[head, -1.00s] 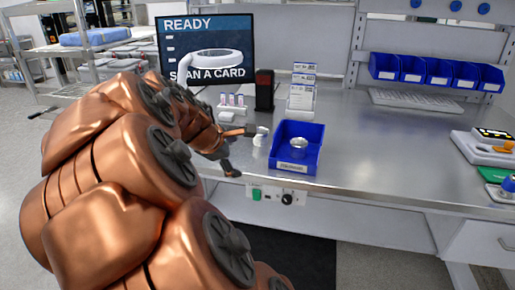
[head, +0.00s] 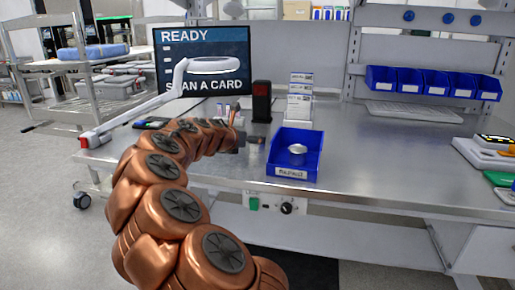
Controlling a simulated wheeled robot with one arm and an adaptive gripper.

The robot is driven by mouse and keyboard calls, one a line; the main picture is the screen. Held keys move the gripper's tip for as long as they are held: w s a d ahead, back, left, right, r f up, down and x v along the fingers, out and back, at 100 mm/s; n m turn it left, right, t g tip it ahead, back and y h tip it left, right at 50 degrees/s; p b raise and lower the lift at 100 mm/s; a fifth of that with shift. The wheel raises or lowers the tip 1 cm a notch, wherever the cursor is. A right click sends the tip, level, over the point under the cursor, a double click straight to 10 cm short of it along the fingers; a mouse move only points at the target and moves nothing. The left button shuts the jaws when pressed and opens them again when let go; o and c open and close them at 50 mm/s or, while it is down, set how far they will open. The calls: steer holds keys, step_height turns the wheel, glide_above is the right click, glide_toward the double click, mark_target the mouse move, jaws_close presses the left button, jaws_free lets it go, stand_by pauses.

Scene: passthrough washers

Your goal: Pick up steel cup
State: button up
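A small steel cup (head: 256,145) stands on the steel bench just left of the blue bin. A second round steel piece (head: 297,154) sits inside the blue bin (head: 293,173), which has a label on its front. My gripper (head: 242,139) is at the end of my copper arm, at the left side of the cup outside the bin. It is small and mostly hidden by the arm. I cannot tell whether its fingers touch the cup or how far they are apart.
A dark upright device (head: 261,101) and a white card stand (head: 300,98) are behind the cup and bin. The bench (head: 380,150) right of the bin is clear.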

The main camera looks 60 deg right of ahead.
steer(key=shift+x, duration=2.85)
steer(key=shift+s+f, duration=0.1)
steer(key=shift+s, duration=0.15)
steer(key=shift+c, duration=0.3)
steer(key=c, duration=1.2)
